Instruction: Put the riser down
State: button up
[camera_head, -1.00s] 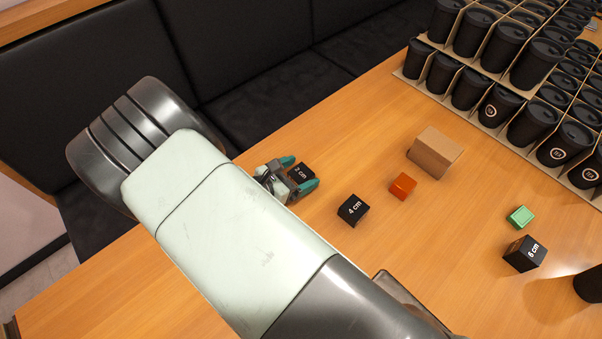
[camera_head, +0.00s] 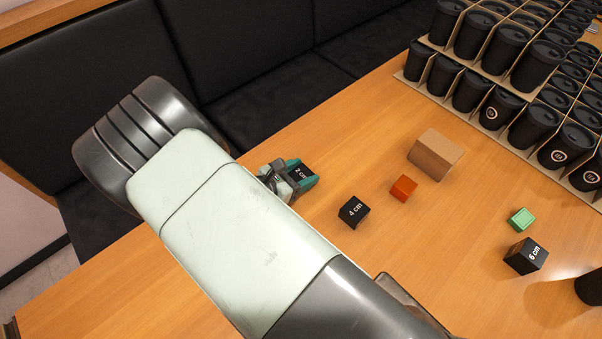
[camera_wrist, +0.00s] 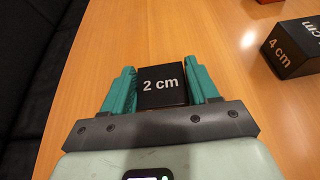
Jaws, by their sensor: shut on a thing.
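The riser in my gripper is a small black block marked "2 cm" (camera_head: 300,172). It also shows in the wrist view (camera_wrist: 162,86), between the two teal fingers. My gripper (camera_head: 302,174) is shut on it, near the table's far left edge. The block is upright with its label facing my wrist camera. It is at or very near the table top; whether it touches the wood cannot be told. Other black risers are marked "4 cm" (camera_head: 354,212), just right of my gripper, and "6 cm" (camera_head: 525,256), at the far right.
An orange-red block (camera_head: 403,188) and a brown box (camera_head: 434,154) stand right of the "4 cm" riser. A green block (camera_head: 521,219) stands by the "6 cm" riser. Cardboard trays of black cups (camera_head: 507,46) fill the back right. Wood between the blocks is clear.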

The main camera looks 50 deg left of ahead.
notch_tip(320, 180, up, 10)
jog(key=m+g+h, duration=0.4)
jog(key=m+h, duration=0.5)
jog(key=h, duration=0.1)
send_over(456, 248)
notch_tip(456, 248, down, 5)
jog(key=shift+f, duration=2.55)
jog(key=o, duration=1.1)
jog(key=shift+f, duration=0.15)
